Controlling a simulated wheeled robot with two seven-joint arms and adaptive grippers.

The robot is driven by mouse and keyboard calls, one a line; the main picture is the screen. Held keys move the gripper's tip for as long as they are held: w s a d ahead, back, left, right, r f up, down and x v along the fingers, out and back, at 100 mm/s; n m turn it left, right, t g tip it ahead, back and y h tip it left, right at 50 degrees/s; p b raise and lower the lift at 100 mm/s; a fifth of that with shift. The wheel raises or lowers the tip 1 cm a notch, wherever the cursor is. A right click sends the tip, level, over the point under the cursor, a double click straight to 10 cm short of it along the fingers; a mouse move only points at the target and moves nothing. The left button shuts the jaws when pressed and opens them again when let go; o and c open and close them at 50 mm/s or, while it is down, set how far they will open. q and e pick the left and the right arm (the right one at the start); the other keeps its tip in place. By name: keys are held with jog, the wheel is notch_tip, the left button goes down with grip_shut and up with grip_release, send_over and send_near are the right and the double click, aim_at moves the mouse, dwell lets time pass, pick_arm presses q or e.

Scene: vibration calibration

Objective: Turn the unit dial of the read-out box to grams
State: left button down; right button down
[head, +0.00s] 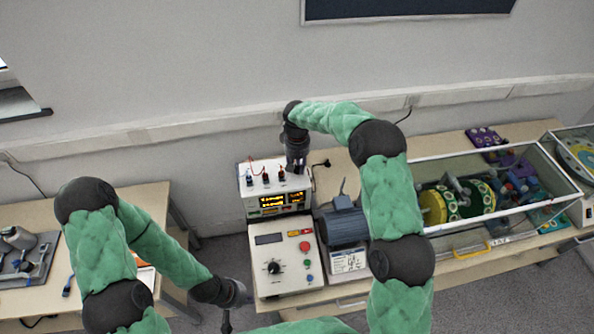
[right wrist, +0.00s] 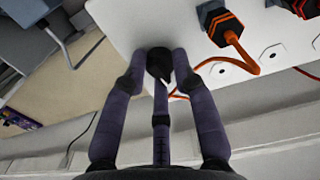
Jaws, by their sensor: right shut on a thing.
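The read-out box (head: 246,210) is a white box with orange lit digits on its front, standing at the left end of the bench. My right gripper (head: 297,167) reaches down to the right part of its top. In the right wrist view the unit dial (right wrist: 158,62) is a black knob on the white top panel. The right gripper (right wrist: 159,68) has its fingers on both sides of the dial and is shut on it. The dial's marks are hidden or too small to read. My left gripper (head: 232,305) hangs low, left of the bench, away from the box; its finger opening is unclear.
Orange-and-black plugs (right wrist: 230,32) with orange leads stand close by the dial. A control box (head: 287,265) with a black knob and coloured buttons stands in front. A grey motor (head: 342,226) and a glass-sided case (head: 500,218) stand to the right.

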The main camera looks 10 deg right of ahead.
aim_at(297, 166)
jog(key=m+b, duration=0.3)
jog(key=m, duration=0.1)
jog(key=shift+f+m, duration=0.1)
jog(key=shift+m, duration=0.2)
jog(key=shift+m+b, duration=0.9)
jog(key=shift+m, duration=1.6)
jog(key=c, duration=1)
grip_release()
notch_tip(297, 166, up, 12)
jog(key=shift+r, duration=0.1)
